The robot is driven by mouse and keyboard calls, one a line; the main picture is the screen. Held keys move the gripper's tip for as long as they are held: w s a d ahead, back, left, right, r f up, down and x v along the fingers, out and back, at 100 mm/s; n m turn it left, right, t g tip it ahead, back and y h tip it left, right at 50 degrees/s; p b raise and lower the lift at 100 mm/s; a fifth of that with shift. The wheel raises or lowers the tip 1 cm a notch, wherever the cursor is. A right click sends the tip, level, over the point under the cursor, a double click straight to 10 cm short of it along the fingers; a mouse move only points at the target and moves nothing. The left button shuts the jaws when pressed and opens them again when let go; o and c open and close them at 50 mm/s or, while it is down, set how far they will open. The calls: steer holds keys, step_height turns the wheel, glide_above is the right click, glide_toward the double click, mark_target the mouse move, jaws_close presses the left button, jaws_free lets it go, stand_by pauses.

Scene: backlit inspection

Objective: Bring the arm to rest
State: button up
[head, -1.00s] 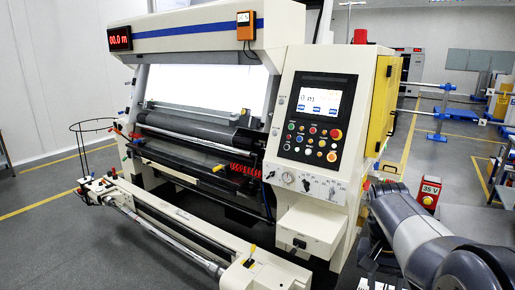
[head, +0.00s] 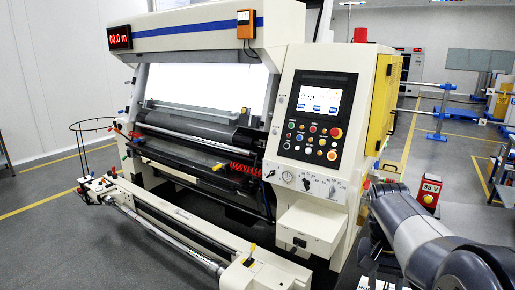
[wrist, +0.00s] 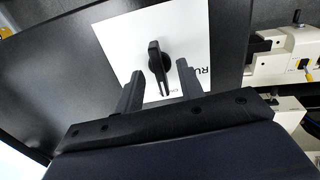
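My arm (head: 415,240) reaches in from the lower right in the head view, to the right of the machine's control panel. My gripper (wrist: 160,67) shows in the wrist view with its two dark fingers apart. A black rotary knob (wrist: 155,55) on a white label plate (wrist: 115,35) lies in line with the gap between the fingers. I see no finger pressing on the knob; the depth between them is hard to judge. The plate's lettering is partly hidden, with "RU" showing at the right. The fingers cannot be made out in the head view.
The inspection machine (head: 215,25) with its lit screen fills the middle. Its control panel (head: 316,118) has several buttons and a display. A red box marked 35 V (head: 430,190) stands just behind my arm. Open grey floor (head: 60,235) lies at the left.

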step_height(320, 180, up, 6)
steer(key=p, duration=0.5)
step_height(320, 180, down, 7)
steer(key=b, duration=0.7)
steer(key=shift+f, duration=0.15)
steer(key=shift+n, duration=0.3)
steer(key=n, duration=0.4)
steer(key=shift+r+n, duration=0.2)
steer(key=shift+n, duration=0.1)
steer(key=shift+n+b, duration=0.7)
steer(key=shift+n, duration=1.6)
steer(key=shift+s+r, duration=0.1)
